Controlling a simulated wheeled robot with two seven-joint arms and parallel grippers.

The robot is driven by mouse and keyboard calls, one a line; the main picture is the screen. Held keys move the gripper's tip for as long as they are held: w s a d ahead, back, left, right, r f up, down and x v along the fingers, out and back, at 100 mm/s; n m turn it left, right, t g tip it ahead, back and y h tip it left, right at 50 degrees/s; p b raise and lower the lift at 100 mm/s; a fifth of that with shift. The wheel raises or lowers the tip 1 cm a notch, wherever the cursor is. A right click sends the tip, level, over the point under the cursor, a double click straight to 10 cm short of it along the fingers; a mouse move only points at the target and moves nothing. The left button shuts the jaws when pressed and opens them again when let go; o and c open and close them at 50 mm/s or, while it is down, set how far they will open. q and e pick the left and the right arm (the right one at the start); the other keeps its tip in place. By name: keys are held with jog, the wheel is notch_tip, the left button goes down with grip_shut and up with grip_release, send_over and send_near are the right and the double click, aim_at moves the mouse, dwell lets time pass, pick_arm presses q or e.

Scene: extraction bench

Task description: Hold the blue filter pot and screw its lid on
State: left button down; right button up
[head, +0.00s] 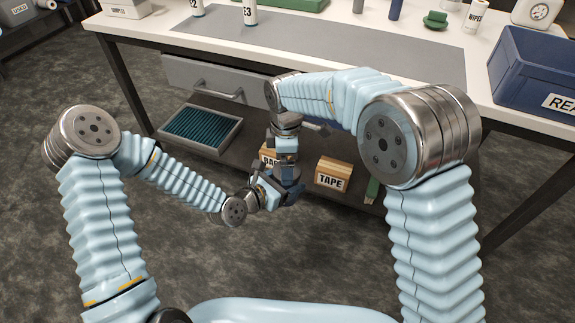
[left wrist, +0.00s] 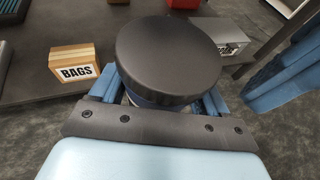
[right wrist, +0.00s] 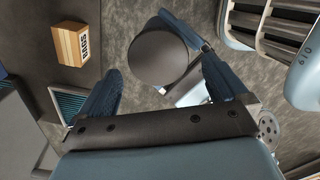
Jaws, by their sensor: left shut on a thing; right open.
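My left gripper (head: 277,192) is shut on the blue filter pot below the bench's front edge. In the left wrist view a strip of the pot's blue side (left wrist: 152,99) shows between the fingers, under the dark round lid (left wrist: 168,55). The lid covers the pot's mouth; I cannot tell whether its thread is engaged. The lid's flat top also shows in the right wrist view (right wrist: 158,52). My right gripper (head: 287,163) is right above the pot, its fingers open, one on each side of the lid in the right wrist view (right wrist: 160,72), not visibly touching it.
The bench (head: 330,40) stands ahead, with bottles on it and a blue bin (head: 535,70) at right. On its lower shelf are a BAGS box (left wrist: 75,67), a TAPE box (head: 333,174) and a tray with a teal ribbed insert (head: 200,130). Floor at left is clear.

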aim_at(287, 188)
jog(key=shift+d+r, duration=0.1)
jog(key=shift+r, duration=0.7)
jog(key=shift+w, duration=0.1)
jog(key=n, duration=0.1)
jog(key=r+n, duration=0.1)
jog(key=n, duration=0.3)
jog(key=shift+r, duration=0.3)
jog(key=r+n, duration=0.1)
jog(key=n, duration=0.2)
jog(key=shift+r+n, duration=0.2)
jog(key=shift+n, duration=0.1)
jog(key=shift+f, duration=4.05)
